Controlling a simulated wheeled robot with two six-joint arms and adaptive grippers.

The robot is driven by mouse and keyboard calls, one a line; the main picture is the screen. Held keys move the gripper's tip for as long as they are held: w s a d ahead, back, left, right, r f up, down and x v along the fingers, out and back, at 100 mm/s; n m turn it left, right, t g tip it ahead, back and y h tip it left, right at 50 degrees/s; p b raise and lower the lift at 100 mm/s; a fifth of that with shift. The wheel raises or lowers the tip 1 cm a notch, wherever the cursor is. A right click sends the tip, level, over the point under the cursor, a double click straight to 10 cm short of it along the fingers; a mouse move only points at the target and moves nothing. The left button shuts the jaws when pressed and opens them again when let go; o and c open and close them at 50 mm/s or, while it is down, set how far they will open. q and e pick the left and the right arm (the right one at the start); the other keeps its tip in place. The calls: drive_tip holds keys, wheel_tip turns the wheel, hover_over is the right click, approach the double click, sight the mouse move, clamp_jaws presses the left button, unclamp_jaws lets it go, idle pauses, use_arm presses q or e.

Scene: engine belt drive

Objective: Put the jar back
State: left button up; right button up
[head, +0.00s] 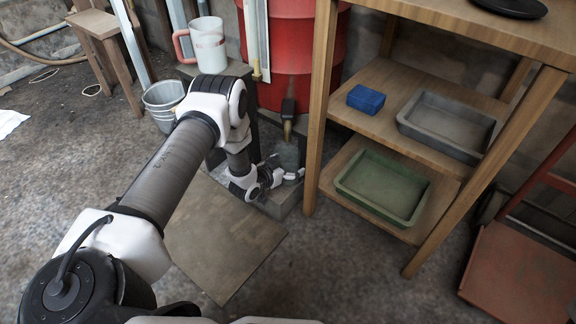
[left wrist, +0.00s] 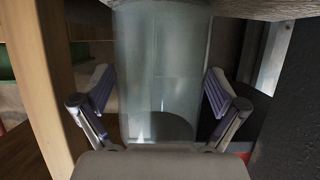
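The jar (head: 288,154) is clear, greenish glass and stands on a low grey block (head: 283,203) under a brass-tipped spout (head: 287,129). My left gripper (head: 290,176) reaches it from the left, low on its side. In the left wrist view the jar (left wrist: 163,70) fills the middle, between the two finger pads of my left gripper (left wrist: 161,88). The pads lie close along both edges of the glass. I cannot tell whether they press on it. My right gripper is not in view.
A wooden shelf unit (head: 320,110) stands just right of the jar, with a blue box (head: 366,99), a grey tray (head: 404,122) and a green tray (head: 345,188). A red drum (head: 293,50) is behind. A white mug-like pitcher (head: 207,45) and a bucket (head: 160,96) are at the back left.

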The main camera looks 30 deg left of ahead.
use_arm(q)
drive_tip(key=shift+s+f, duration=0.15)
drive_tip(key=p+v, duration=0.2)
drive_tip(key=r+p+v, duration=0.1)
drive_tip(key=p+v, duration=0.1)
drive_tip(key=v, duration=0.1)
drive_tip(key=shift+a+p, duration=0.15)
drive_tip(key=shift+p, duration=0.2)
drive_tip(key=shift+s+r+p, duration=0.1)
drive_tip(key=shift+s+p, duration=0.2)
drive_tip(key=shift+s, duration=0.85)
drive_tip(key=s+d+f+n+g, duration=0.1)
drive_tip(key=s+d+g, duration=0.5)
drive_tip(key=s, duration=0.4)
drive_tip(key=s+d+f+g, duration=0.2)
drive_tip(key=s+d+g, duration=0.2)
drive_tip(key=s+d, duration=0.5)
drive_tip(key=s+r+g+y, duration=0.1)
drive_tip(key=s+r+g, duration=0.2)
drive_tip(key=s, duration=0.8)
drive_tip(key=shift+s+a+r, duration=0.25)
drive_tip(key=shift+s+r, duration=0.1)
drive_tip(key=shift+s, duration=0.05)
